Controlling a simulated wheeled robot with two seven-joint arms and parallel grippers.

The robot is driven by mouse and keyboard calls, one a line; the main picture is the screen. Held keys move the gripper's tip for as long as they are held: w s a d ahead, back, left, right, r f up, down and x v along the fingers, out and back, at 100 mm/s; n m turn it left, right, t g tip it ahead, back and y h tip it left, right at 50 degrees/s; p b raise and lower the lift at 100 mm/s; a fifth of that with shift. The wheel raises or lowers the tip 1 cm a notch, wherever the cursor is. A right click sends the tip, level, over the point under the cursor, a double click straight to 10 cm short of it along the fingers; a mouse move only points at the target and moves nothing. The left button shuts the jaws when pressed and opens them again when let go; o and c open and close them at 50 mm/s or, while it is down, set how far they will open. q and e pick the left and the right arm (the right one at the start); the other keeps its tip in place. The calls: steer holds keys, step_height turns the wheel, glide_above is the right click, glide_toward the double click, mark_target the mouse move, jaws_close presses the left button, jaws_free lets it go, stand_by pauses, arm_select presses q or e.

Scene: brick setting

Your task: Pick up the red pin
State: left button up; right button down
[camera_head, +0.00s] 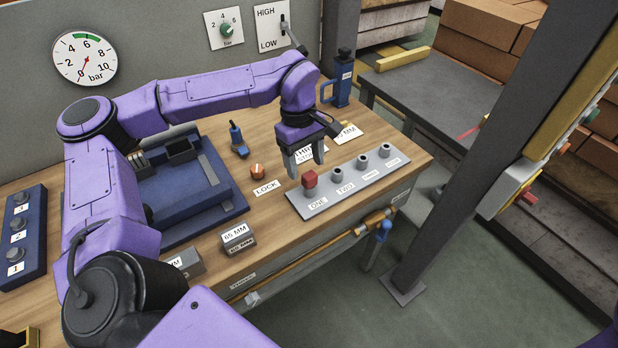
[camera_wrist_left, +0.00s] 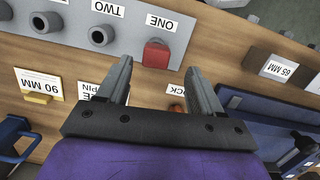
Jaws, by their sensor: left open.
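The red pin (camera_head: 309,180) stands upright at the place marked ONE on a grey plate (camera_head: 322,208) on the wooden bench. It also shows in the left wrist view (camera_wrist_left: 156,54), just beyond the fingertips and roughly between their lines. My left gripper (camera_head: 306,170) is open and empty, pointing down just behind and above the pin. In the left wrist view its fingers (camera_wrist_left: 158,75) are spread apart, with no visible contact on the pin. My right gripper is not in view.
Several dark round sockets (camera_head: 362,161) line the plate, one marked TWO. An orange knob (camera_head: 257,171) by the LOCK label, a blue fixture (camera_head: 185,200) and a 65 MM block (camera_head: 237,239) are left of the pin. A dark post (camera_head: 470,160) stands right of the bench.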

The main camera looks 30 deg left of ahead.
mark_target(309, 174)
arm_select(q)
steer(key=f, duration=0.3)
steer(key=d+f, duration=0.1)
steer(key=shift+w+f+p, duration=0.2)
steer(key=shift+w+p, duration=0.05)
steer(key=shift+p, duration=0.1)
steer(key=shift+s, duration=0.25)
steer(key=c, duration=1.1)
steer(key=shift+c, duration=0.2)
